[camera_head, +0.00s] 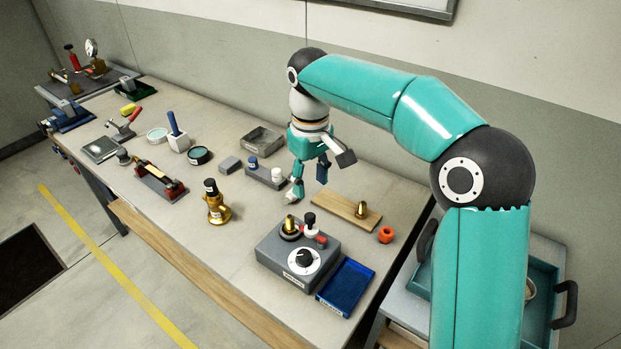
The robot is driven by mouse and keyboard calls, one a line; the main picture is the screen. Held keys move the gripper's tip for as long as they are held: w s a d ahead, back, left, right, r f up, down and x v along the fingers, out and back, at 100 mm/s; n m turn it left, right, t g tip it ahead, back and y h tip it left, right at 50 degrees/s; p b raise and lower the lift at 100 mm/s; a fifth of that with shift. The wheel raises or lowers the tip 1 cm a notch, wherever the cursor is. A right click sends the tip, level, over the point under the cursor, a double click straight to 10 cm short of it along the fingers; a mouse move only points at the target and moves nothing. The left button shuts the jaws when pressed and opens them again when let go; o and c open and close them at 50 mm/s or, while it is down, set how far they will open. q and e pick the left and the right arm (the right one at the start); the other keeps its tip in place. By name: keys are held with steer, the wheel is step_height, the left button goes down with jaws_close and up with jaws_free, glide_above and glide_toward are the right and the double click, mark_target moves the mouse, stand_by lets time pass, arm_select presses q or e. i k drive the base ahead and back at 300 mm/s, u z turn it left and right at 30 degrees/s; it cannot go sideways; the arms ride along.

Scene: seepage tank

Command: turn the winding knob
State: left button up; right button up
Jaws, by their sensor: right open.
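A grey box (283,262) stands near the front right of the bench. On its front is a black knob (304,257) on a round white dial; I take this for the winding knob, but its label is too small to read. On top of the box are a brass fitting (290,225) and a small black-topped part (310,220). My right gripper (309,182) is open and points down, above the bench and behind the box. It is apart from the knob and holds nothing I can see. My left gripper is not in view.
A blue tray (345,287) lies right of the box. A brass bottle-like part (215,203) stands left. A grey block (265,176) with small bottles is near my gripper.

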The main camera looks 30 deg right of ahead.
mark_target(304, 259)
steer(key=k, duration=1)
